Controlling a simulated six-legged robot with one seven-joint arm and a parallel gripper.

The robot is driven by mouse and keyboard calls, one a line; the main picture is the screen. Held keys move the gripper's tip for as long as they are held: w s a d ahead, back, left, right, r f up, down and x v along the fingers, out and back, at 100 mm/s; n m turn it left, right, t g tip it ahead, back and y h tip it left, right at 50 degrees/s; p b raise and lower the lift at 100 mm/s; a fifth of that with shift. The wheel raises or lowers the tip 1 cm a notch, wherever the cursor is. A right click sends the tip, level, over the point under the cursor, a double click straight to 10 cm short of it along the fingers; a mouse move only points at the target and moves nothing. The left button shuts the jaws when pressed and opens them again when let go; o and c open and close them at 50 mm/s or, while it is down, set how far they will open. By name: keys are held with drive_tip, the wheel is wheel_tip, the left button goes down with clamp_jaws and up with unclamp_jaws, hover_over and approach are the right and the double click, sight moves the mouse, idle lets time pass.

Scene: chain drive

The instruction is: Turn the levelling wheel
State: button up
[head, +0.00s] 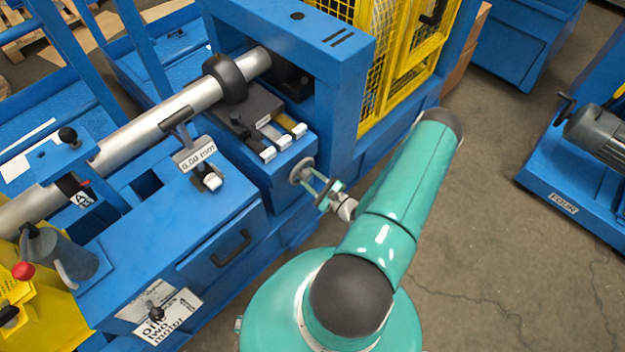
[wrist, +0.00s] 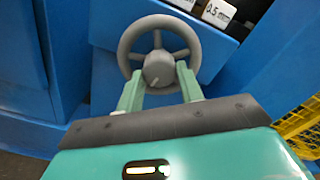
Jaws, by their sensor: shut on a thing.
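The levelling wheel is a grey spoked handwheel (wrist: 159,28) on the side of the blue machine, with a round hub and a pale mark on it. In the head view the wheel (head: 301,168) is small and partly hidden behind my fingers. My gripper (head: 316,180) reaches it from the right. In the wrist view the two green fingers of my gripper (wrist: 160,85) stand at the left and right of the hub, over the lower part of the wheel. They are shut on the wheel. The exact contact points are too small to tell.
The blue machine carries a steel shaft (head: 150,123) with a black collar (head: 226,78), and a dial reading 0.00 mm (head: 196,156). Shim-like tabs (head: 283,142) lie above the wheel. A yellow mesh guard (head: 405,50) stands behind. Bare floor (head: 490,240) lies at the right.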

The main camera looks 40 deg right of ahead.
drive_tip(key=shift+s, duration=0.1)
drive_tip(key=o, duration=1)
drive_tip(key=s, duration=1.3)
drive_tip(key=shift+s+d, duration=0.2)
drive_tip(key=shift+s, duration=0.15)
